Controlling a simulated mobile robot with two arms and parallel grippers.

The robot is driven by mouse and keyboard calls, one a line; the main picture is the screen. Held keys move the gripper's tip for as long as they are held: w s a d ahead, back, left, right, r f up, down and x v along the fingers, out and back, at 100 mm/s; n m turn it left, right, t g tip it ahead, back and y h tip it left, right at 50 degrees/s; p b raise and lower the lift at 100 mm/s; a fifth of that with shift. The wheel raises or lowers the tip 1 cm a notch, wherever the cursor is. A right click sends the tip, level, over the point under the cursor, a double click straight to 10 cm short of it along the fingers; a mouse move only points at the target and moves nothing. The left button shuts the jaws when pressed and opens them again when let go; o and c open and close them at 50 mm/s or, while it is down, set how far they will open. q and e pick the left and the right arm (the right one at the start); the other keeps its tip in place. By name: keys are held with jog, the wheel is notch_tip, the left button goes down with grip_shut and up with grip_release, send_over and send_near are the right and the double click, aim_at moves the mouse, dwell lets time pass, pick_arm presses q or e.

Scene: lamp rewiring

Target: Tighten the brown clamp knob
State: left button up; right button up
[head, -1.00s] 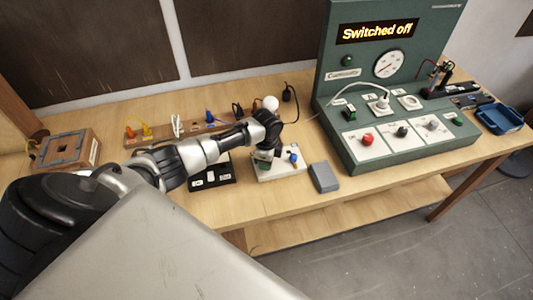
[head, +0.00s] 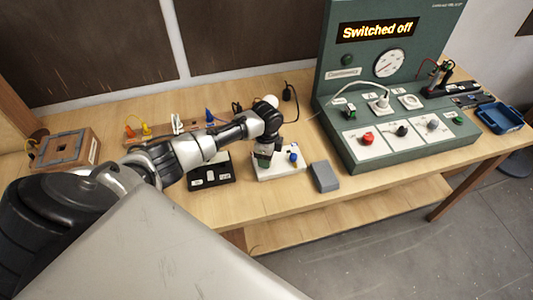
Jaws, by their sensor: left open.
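My left gripper (head: 263,162) points down over the left part of a small white block (head: 284,172) on the table. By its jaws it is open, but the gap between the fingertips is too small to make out. A blue knob (head: 293,157) stands on the block just right of the gripper. I cannot make out the brown clamp knob; the gripper and wrist cover the part of the block to the left of the blue knob. My right gripper is not in view.
A grey box (head: 324,177) lies right of the white block, and a black labelled tray (head: 212,178) lies left. The green console (head: 390,150) reads "Switched off". A wooden box (head: 66,150) and a blue bin (head: 499,118) stand at the sides. The front table strip is clear.

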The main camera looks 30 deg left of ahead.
pick_arm(q)
notch_tip(320, 180, up, 9)
jog(key=b, duration=0.1)
jog(key=shift+f+b, duration=0.15)
jog(key=shift+b, duration=0.2)
jog(key=shift+c, duration=0.4)
